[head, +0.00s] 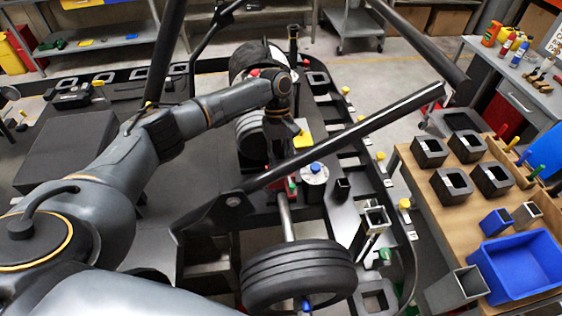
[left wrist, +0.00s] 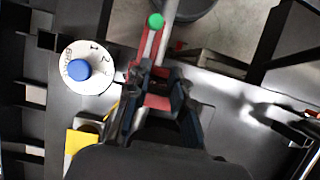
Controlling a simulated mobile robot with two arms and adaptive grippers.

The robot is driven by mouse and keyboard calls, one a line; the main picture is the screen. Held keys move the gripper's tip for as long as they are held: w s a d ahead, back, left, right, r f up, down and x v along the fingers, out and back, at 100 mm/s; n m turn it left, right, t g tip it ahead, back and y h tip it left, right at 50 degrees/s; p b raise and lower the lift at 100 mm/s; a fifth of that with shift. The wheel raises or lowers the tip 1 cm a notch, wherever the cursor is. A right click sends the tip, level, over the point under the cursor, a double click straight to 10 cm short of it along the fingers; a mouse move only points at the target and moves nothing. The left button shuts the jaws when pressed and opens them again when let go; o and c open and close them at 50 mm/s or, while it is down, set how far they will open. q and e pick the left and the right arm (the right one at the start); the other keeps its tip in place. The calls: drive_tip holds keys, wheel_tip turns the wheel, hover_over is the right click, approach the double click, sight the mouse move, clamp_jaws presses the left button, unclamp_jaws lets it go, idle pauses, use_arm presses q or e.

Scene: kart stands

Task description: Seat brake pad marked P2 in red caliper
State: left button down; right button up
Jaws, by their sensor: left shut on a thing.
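The red caliper (head: 284,184) sits on the kart by the axle, partly behind a dark bar in the head view. In the left wrist view the red caliper (left wrist: 148,52) runs up between my fingers, with a green knob (left wrist: 156,20) at its far end. My left gripper (head: 280,153) points down at the caliper. In the left wrist view its fingertips (left wrist: 159,88) are close around a dark piece at the caliper. The piece is mostly hidden, and no P2 mark is readable. I cannot tell whether it is inside the caliper. My right gripper is not in view.
A white dial with a blue knob (head: 314,170) stands beside the caliper, and a yellow block (left wrist: 82,143) is near my gripper. A dark diagonal bar (head: 345,137) crosses in front. A tyre (head: 299,276) is nearer. A wooden bench (head: 418,190) with a blue bin (head: 520,264) stands right.

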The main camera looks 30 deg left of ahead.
use_arm(q)
drive_tip(key=shift+f+b, duration=0.4)
drive_tip(key=shift+f, duration=0.6)
drive_tip(key=shift+r, duration=0.15)
drive_tip(key=shift+r+p, duration=1.15)
drive_tip(key=shift+p, duration=0.05)
drive_tip(key=shift+r, duration=1.1)
drive_tip(key=shift+f+b, duration=0.95)
drive_tip(key=shift+f, duration=1.45)
drive_tip(key=c, duration=1.1)
unclamp_jaws()
